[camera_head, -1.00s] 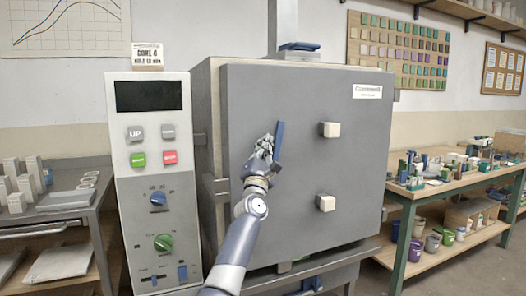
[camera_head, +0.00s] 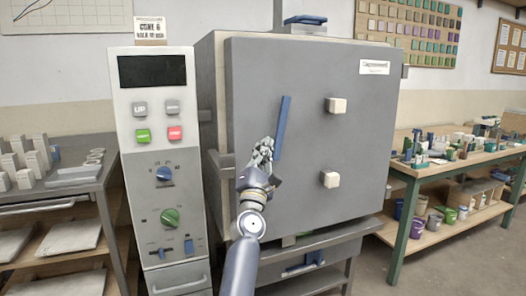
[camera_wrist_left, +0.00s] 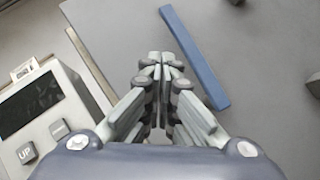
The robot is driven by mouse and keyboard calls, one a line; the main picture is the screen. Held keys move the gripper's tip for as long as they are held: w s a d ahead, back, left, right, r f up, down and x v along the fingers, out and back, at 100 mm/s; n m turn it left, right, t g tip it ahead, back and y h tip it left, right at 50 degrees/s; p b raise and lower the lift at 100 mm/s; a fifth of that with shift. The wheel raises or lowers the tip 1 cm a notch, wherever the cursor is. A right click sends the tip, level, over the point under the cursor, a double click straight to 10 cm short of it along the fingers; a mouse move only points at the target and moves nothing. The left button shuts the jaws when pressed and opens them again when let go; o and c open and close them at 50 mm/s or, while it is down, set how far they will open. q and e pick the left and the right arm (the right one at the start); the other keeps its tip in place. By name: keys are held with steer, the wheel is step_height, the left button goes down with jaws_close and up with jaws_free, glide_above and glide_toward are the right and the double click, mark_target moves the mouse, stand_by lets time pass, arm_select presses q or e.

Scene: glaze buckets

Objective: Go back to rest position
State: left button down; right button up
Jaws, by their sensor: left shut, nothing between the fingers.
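My left gripper (camera_head: 264,146) is shut and empty, in front of the grey kiln door (camera_head: 300,60), just left of the lower half of the blue handle bar (camera_head: 282,127). In the left wrist view the closed fingertips (camera_wrist_left: 161,58) show beside the handle bar (camera_wrist_left: 195,58), with a gap between them. The kiln door looks shut. My right gripper is in neither view.
A control panel (camera_head: 158,120) with buttons and knobs stands left of the kiln. A metal table (camera_head: 62,195) with pale blocks is at far left. A wooden workbench (camera_head: 470,160) with tools and buckets stands at right. The floor (camera_head: 440,260) at front right is clear.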

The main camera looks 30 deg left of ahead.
arm_select(q)
steer(key=shift+s+d+f, duration=0.1)
steer(key=shift+s+f, duration=0.1)
steer(key=shift+s, duration=0.1)
